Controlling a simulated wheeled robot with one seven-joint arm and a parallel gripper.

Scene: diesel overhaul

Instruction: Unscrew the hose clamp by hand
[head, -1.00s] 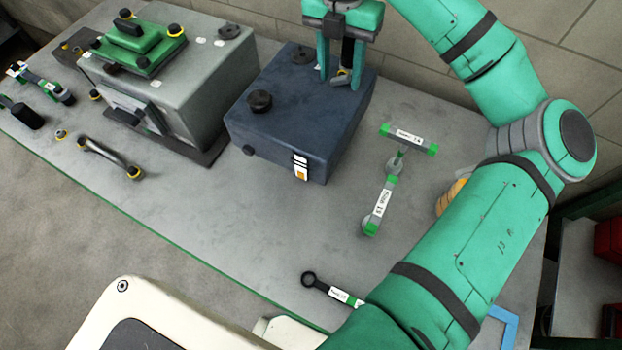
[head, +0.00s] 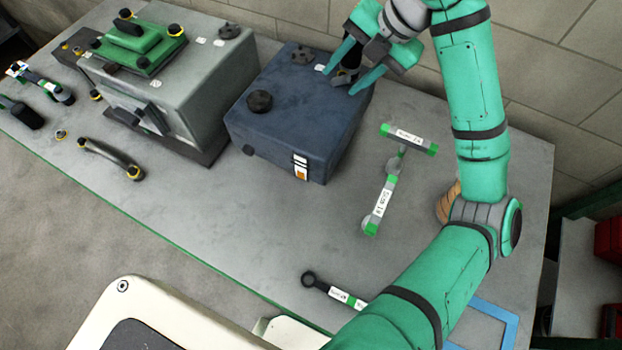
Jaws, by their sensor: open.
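My gripper (head: 341,81) is open above the back right part of the dark blue tank (head: 290,115). Its two teal fingers are spread and tilted, one on each side of a small dark fitting (head: 346,76). I cannot tell whether they touch it or whether it is the hose clamp; the gripper partly hides it.
A grey engine block (head: 180,85) with a green cover (head: 138,48) stands left of the tank. Labelled green-and-grey tools (head: 384,205) lie right of it, and a ring spanner (head: 330,290) lies near the front edge. The bench between is clear.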

